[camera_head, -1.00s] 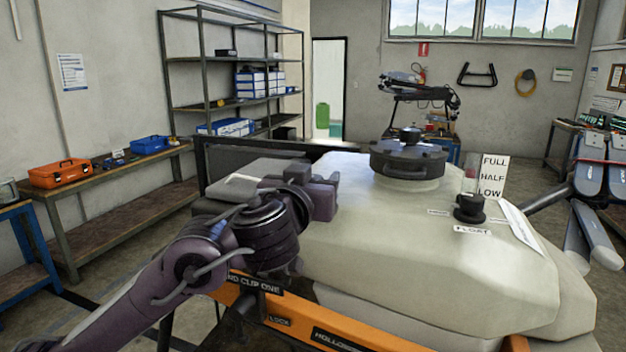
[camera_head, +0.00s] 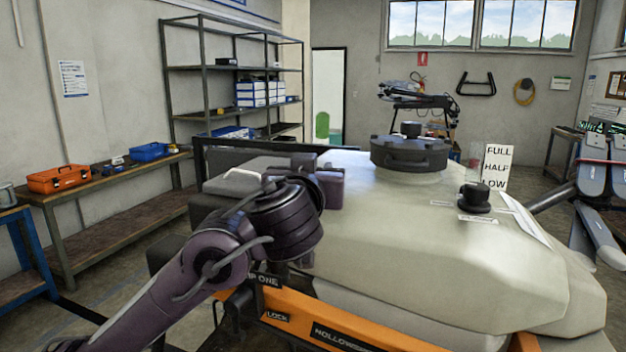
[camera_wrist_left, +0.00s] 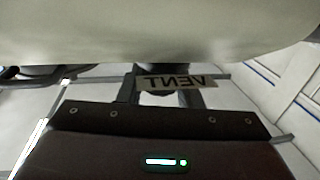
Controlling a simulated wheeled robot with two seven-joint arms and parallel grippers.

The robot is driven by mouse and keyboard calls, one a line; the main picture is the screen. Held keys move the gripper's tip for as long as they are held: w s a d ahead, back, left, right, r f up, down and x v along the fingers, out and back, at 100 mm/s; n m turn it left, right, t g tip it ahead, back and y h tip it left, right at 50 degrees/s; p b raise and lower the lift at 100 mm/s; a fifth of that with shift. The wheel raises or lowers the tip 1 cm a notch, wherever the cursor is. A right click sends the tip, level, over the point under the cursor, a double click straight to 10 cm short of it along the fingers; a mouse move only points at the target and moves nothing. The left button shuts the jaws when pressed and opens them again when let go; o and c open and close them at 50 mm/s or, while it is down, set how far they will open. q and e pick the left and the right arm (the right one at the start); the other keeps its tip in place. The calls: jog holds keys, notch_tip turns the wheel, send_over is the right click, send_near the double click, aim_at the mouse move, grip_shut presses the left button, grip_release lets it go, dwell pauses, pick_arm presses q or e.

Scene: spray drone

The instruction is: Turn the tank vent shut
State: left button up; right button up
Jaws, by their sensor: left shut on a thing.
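The pale spray tank (camera_head: 400,220) fills the middle of the head view, with a large black lid (camera_head: 410,155) on top and a float gauge cap (camera_head: 474,195) to its right. My left arm reaches in from the left, its wrist (camera_head: 285,218) over the tank's left end. The wrist hides the fingertips and the vent in the head view. The gripper is shut on the vent, whose body is mostly hidden. My right gripper is out of view.
An orange frame (camera_head: 345,335) runs along the tank's near side. Folded drone arms (camera_head: 592,190) stand at the right.

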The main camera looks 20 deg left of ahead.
pick_arm(q)
jog(key=o, duration=1)
jog(key=shift+c, duration=0.2)
jog(key=s+d+b, duration=0.1)
jog(key=s, duration=0.6)
jog(key=shift+s+b, duration=0.35)
jog(key=shift+s, duration=0.05)
